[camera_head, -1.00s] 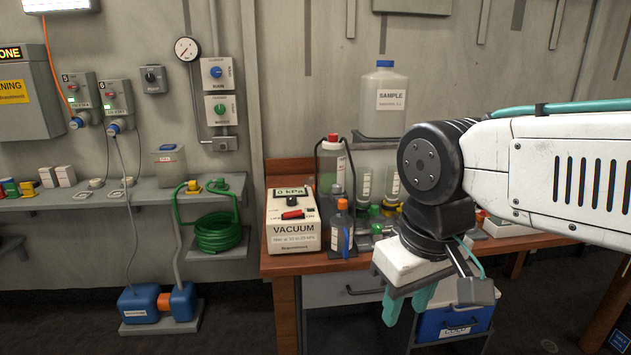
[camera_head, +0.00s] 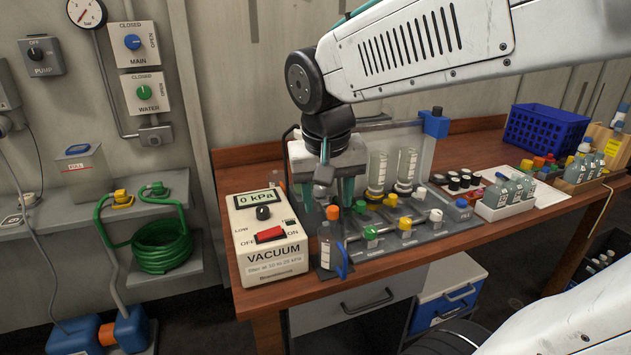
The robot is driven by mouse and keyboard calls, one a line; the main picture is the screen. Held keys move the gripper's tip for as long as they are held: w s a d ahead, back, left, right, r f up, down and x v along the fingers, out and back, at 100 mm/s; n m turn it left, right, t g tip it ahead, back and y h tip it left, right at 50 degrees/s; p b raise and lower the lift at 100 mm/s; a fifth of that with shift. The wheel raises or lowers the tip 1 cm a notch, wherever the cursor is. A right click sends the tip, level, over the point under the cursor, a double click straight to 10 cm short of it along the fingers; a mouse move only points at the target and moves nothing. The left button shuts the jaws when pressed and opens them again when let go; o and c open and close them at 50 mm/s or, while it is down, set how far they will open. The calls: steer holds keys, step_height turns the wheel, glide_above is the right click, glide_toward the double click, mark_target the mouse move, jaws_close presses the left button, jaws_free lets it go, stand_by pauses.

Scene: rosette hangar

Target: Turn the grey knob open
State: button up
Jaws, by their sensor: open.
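A row of coloured knobs sits on a grey valve block (camera_head: 415,240) on the wooden bench. The palest of them, a whitish-grey knob (camera_head: 436,215), is at the front right of the block. It is small, so its turned position is unclear. My gripper (camera_head: 328,203) points down with its teal fingers apart and nothing seen between them. It hangs over the left end of the block, left of the pale knob and apart from it.
The vacuum box (camera_head: 268,243) with a red switch and 0 kPa display stands left of the bottle. Glass cylinders (camera_head: 377,172) stand behind the knobs. A white bottle tray (camera_head: 505,208) and blue crate (camera_head: 548,130) are to the right. My arm crosses above the bench.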

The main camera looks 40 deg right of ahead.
mark_target(319, 187)
steer(key=w+d+f+m+h, duration=0.1)
steer(key=w+d+m, duration=0.25)
steer(key=w, duration=0.35)
steer(key=w+d+f+m+h, duration=0.1)
steer(key=w+d+m, duration=0.25)
steer(key=w, duration=0.45)
steer(key=x, duration=0.4)
steer(key=d+x, duration=0.1)
steer(key=x, duration=0.2)
steer(key=shift+w+d+r, duration=0.1)
steer(key=shift+w+r, duration=0.05)
steer(key=shift+w, duration=0.2)
steer(key=shift+w+d+f, duration=0.1)
steer(key=shift+d+f, duration=0.05)
steer(key=shift+f, duration=0.15)
steer(key=c, duration=1)
